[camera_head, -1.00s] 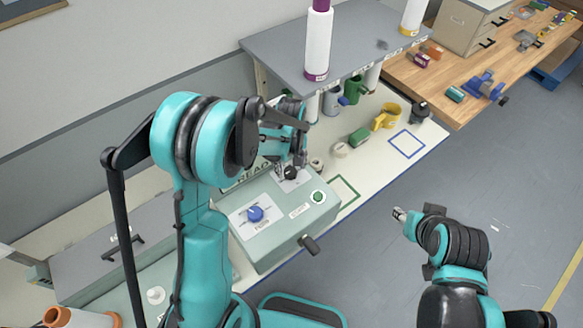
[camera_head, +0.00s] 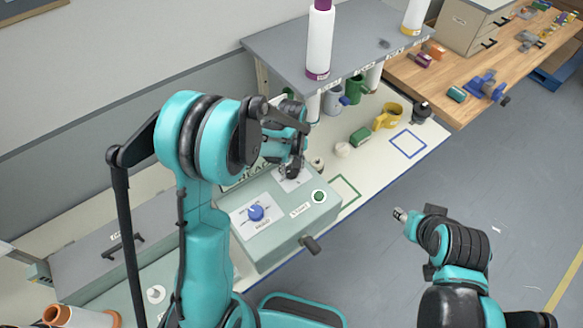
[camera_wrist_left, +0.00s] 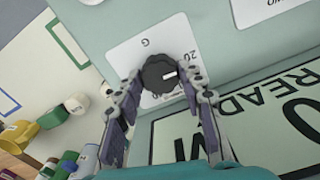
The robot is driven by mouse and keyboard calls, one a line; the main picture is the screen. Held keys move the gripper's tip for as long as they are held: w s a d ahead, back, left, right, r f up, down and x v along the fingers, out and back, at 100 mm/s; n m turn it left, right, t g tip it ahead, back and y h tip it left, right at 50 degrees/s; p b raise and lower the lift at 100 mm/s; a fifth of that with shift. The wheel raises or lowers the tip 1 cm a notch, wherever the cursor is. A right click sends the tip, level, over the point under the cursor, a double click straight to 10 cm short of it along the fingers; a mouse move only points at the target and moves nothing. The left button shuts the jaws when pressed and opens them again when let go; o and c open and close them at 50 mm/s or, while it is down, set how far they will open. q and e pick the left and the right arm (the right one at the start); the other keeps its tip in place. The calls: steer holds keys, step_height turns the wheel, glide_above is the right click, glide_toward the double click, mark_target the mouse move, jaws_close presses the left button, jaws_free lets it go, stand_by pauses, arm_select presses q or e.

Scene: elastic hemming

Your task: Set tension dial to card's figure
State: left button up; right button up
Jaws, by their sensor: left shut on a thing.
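The black tension dial (camera_wrist_left: 158,73) sits on a white scale plate (camera_wrist_left: 128,58) on the pale green machine (camera_head: 283,240). Its white mark points right in the left wrist view, near a printed "20". My left gripper (camera_wrist_left: 160,84) is shut on the dial, one finger on each side.
A blue knob (camera_head: 256,213) and a green button (camera_head: 318,196) are on the machine's top. A dark handle (camera_head: 311,244) sticks out in front. The blue-outlined square (camera_head: 407,144) is empty.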

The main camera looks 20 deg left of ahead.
mark_target(291, 170)
arm_select(q)
steer(key=m+b, duration=0.1)
steer(key=m, duration=0.1)
steer(key=shift+f+m+b, duration=0.1)
steer(key=shift+m+b, duration=0.25)
steer(key=shift+m, duration=0.05)
steer(key=m+b, duration=0.1)
steer(key=m, duration=0.1)
steer(key=shift+m, duration=0.3)
steer(key=m+b, duration=0.2)
steer(key=m, duration=0.3)
steer(key=shift+m, duration=0.3)
steer(key=o, duration=1.2)
steer(key=shift+c, duration=0.2)
steer(key=shift+r, duration=0.2)
step_height(291, 170, up, 12)
